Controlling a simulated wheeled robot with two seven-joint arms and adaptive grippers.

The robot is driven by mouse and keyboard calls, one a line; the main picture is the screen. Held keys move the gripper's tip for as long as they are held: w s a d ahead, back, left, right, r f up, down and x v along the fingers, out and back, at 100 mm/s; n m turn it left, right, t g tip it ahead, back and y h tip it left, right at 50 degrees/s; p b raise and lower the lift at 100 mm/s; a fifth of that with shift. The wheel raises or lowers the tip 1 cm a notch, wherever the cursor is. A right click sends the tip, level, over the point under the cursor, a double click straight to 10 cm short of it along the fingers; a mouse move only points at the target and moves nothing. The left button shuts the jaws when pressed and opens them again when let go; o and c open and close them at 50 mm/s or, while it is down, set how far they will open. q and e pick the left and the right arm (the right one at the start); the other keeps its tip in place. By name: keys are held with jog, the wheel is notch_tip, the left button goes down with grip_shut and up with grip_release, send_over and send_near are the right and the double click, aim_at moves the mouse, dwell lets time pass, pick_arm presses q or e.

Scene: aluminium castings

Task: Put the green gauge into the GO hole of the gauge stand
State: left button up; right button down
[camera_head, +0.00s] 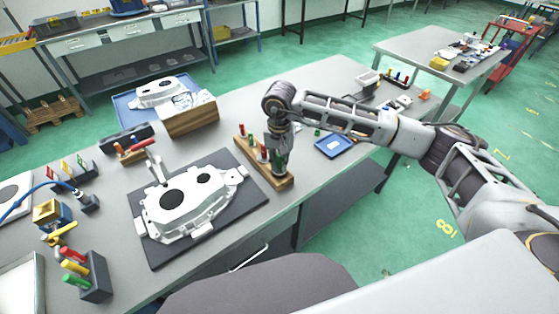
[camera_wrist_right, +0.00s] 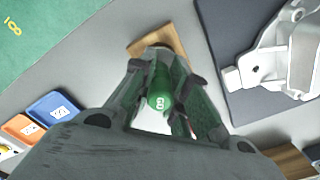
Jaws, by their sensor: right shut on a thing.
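The green gauge (camera_wrist_right: 160,85) shows its marked green end in the right wrist view, between the two fingers of my right gripper (camera_wrist_right: 160,105). My right gripper (camera_head: 279,168) is shut on it and points down over the right end of a long wooden stand (camera_head: 284,184). The stand's bare end also shows in the wrist view (camera_wrist_right: 168,36). Other red and green pegs (camera_head: 249,141) stand in its left part. The fingers and the gauge hide the hole beneath, so I cannot tell whether the gauge's lower end is in it. My left gripper is out of view.
A white casting (camera_head: 190,205) lies on a dark mat (camera_head: 170,256) left of the stand. A blue tray (camera_head: 335,146) is to the right. A dark block with coloured handles (camera_head: 97,283) stands at the front left.

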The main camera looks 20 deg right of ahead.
jog(key=shift+f+b, duration=1.15)
jog(key=shift+f, duration=0.1)
dwell(0.3)
jog(key=c, duration=1.3)
grip_release()
jog(key=shift+r+p, duration=2.05)
jog(key=shift+r, duration=0.05)
jog(key=shift+p, duration=1.25)
jog(key=shift+r+p, duration=2.6)
jog(key=shift+r, duration=0.3)
jog(key=shift+p, duration=0.4)
jog(key=shift+s+d+m, duration=0.1)
jog(key=shift+m, duration=1.2)
